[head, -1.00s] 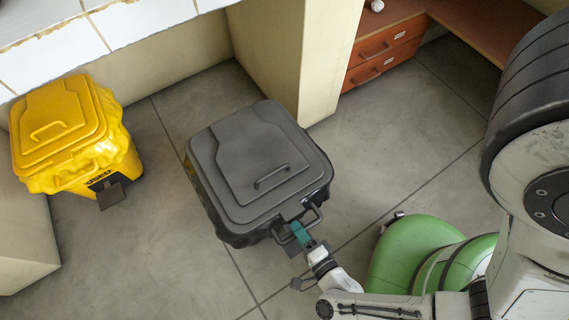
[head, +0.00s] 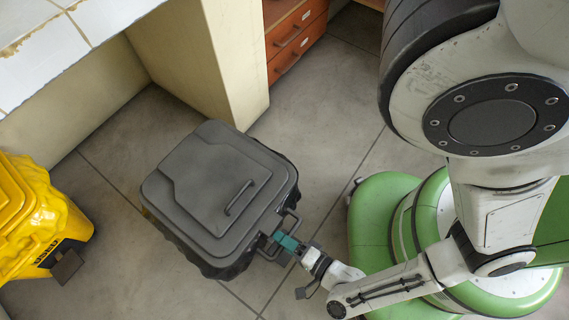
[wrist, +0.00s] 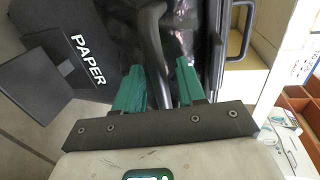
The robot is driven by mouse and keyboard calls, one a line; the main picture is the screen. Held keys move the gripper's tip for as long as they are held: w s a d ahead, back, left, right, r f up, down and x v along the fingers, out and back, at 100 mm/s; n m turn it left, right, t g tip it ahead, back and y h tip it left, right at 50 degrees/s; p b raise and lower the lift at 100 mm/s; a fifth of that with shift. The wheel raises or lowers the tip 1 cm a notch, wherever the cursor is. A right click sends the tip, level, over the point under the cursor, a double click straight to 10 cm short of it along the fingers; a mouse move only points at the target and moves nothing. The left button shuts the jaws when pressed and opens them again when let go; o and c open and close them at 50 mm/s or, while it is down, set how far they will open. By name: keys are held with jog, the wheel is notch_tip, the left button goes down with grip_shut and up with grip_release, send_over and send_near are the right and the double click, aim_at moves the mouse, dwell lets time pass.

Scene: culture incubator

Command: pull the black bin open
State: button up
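The black bin (head: 205,195) stands on the floor left of centre in the head view, its dark grey lid down. A bar handle sticks out from its near right side. My gripper (head: 287,242) is at this handle. The bin's dark side with the word PAPER (wrist: 88,60) shows there too. The exact contact of the fingertips is hard to see.
A yellow bin (head: 40,220) stands at the left edge. A cream pillar (head: 195,65) and a white tiled counter (head: 50,50) are behind the black bin. Wooden drawers (head: 297,40) are at the back. Grey floor is clear between pillar and my green base.

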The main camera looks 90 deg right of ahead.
jog(key=v, duration=1)
jog(key=shift+s+a, duration=0.2)
jog(key=shift+s, duration=0.15)
dwell(0.4)
